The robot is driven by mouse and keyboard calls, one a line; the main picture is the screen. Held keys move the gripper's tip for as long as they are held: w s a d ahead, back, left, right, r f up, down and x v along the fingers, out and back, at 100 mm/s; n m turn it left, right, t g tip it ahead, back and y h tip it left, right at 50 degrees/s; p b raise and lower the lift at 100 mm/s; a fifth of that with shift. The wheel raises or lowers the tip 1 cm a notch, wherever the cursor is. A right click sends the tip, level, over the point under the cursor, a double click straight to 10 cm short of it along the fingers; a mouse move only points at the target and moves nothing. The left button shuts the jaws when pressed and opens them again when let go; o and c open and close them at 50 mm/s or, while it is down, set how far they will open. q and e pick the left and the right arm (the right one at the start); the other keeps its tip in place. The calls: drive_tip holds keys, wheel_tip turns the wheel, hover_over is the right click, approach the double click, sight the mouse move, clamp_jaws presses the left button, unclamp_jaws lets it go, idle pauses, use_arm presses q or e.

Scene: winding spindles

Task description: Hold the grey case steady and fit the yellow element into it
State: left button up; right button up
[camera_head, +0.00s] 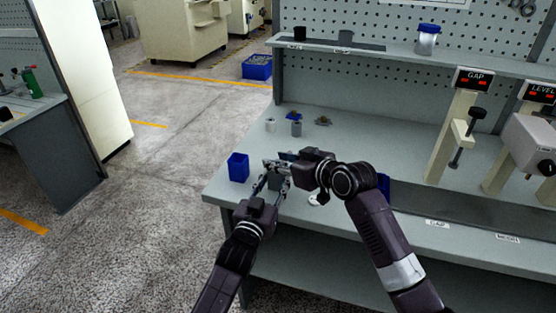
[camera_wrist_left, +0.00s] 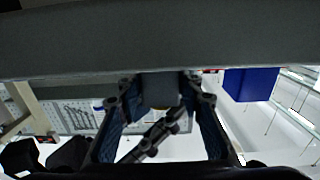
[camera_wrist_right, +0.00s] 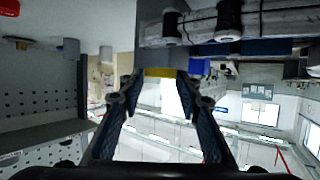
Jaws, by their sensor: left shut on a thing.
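My left gripper (camera_head: 276,180) is shut on the grey case (camera_wrist_left: 160,90), which shows between its fingers in the left wrist view. In the head view the case (camera_head: 275,184) is mostly hidden by the fingers, above the front left part of the bench. My right gripper (camera_wrist_right: 160,82) reaches in from the right, just above and beside the left one. The yellow element (camera_wrist_right: 160,72) shows as a thin strip between its fingertips, which appear closed on it. In the head view the yellow element is hidden. How far it sits in the case cannot be told.
A blue bin (camera_head: 238,167) stands at the bench's left edge. Several small parts, including a grey cylinder (camera_head: 296,129), stand behind the grippers. Another blue bin (camera_head: 384,186) is partly behind my right arm. The GAP station (camera_head: 460,130) and LEVEL station (camera_head: 530,140) stand at right.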

drive_tip(key=shift+o, duration=0.7)
drive_tip(key=shift+f, duration=0.25)
drive_tip(key=shift+r, duration=0.2)
drive_tip(key=r+v, duration=0.1)
drive_tip(key=v, duration=1.1)
drive_tip(key=shift+r, duration=0.15)
use_arm(q)
drive_tip(key=o, duration=1.2)
